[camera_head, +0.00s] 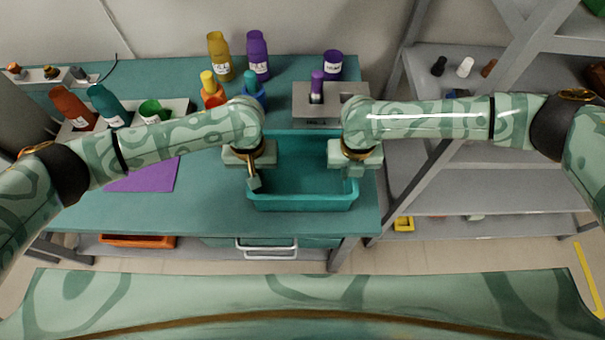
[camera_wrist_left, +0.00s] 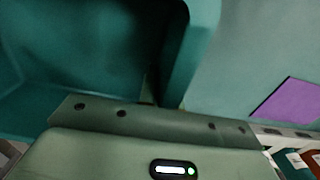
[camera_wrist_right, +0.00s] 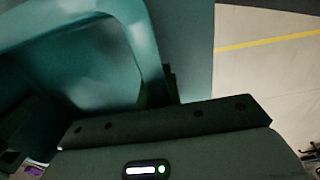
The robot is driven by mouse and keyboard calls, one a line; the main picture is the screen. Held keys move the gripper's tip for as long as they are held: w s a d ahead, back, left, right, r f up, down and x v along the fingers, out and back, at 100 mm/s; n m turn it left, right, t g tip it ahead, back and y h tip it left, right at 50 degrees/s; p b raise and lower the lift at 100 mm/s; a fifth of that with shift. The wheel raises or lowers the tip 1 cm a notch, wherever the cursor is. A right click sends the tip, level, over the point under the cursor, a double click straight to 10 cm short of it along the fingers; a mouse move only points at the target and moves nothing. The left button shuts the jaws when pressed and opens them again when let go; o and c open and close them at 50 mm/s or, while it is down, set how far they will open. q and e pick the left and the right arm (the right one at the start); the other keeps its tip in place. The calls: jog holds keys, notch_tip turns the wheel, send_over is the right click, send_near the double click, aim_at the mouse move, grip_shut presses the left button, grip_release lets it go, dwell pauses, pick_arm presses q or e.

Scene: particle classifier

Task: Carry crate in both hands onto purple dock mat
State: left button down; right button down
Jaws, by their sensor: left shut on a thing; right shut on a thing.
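The teal crate (camera_head: 303,202) is at the front right part of the teal table, below both of my wrists. My left gripper (camera_head: 254,183) is shut on the crate's left wall. My right gripper (camera_head: 355,172) is shut on its right wall. In the left wrist view the crate wall (camera_wrist_left: 188,50) runs into the jaws; in the right wrist view the other wall (camera_wrist_right: 145,50) does the same. Whether the crate touches the table is hard to tell. The purple dock mat (camera_head: 145,176) lies flat to the left, partly under my left arm; it also shows in the left wrist view (camera_wrist_left: 292,100).
A grey block (camera_head: 312,108) with a purple-capped vial stands just behind the crate. Yellow and purple bottles (camera_head: 258,55) and smaller red and blue ones stand at the back. A tray with bottles (camera_head: 110,104) and a green cup sits behind the mat. Grey shelving (camera_head: 480,150) stands right.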

pick_arm(q)
jog(key=shift+r, duration=0.1)
pick_arm(e)
jog(key=shift+r, duration=0.1)
dwell(0.4)
